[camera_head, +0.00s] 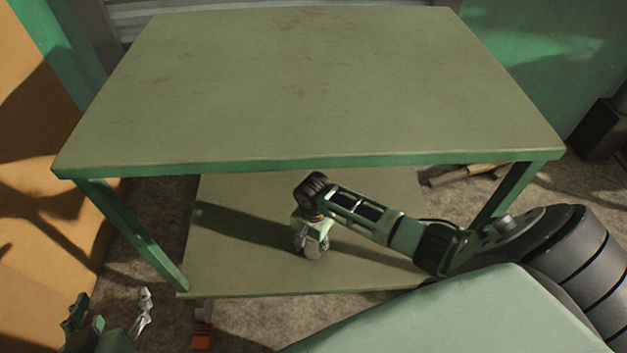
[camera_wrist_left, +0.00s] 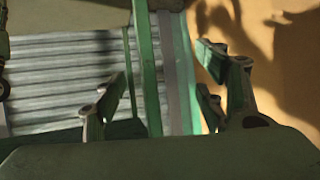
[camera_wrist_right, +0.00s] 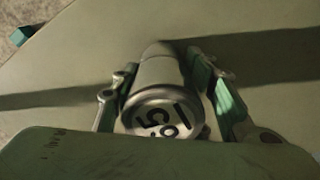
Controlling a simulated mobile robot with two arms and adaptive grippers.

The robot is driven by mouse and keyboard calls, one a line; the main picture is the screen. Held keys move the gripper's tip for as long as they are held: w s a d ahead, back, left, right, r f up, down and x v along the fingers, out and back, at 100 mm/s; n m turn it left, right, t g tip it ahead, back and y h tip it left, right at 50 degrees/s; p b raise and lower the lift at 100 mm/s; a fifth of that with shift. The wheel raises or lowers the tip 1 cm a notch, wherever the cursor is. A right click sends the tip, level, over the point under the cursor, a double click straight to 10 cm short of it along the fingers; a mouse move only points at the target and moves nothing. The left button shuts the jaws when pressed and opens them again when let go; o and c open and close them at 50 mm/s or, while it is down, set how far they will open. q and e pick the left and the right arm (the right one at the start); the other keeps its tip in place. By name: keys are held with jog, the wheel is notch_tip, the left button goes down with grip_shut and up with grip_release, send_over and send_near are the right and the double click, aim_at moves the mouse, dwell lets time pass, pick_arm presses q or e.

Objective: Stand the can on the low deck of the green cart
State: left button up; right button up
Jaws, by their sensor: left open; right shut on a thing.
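The green cart has a worn upper deck (camera_head: 320,85) and a pale green low deck (camera_head: 235,265) under it. My right arm reaches in beneath the upper deck from the right. My right gripper (camera_head: 313,243) is shut on the can, over the middle of the low deck. In the right wrist view the silver can (camera_wrist_right: 153,115) sits between both fingers, its numbered end facing the camera. I cannot tell whether its far end touches the low deck. My left gripper (camera_head: 110,318) is open and empty, low at the left, outside the cart; its spread fingers show in the left wrist view (camera_wrist_left: 160,95).
Green legs (camera_head: 135,232) hold up the upper deck at the corners. An orange wall or panel (camera_head: 35,190) stands at the left. A small orange-red object (camera_head: 203,337) lies in front of the cart. The low deck around the can looks clear.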

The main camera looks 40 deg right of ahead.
jog(key=shift+f, duration=0.1)
jog(key=o, duration=1.4)
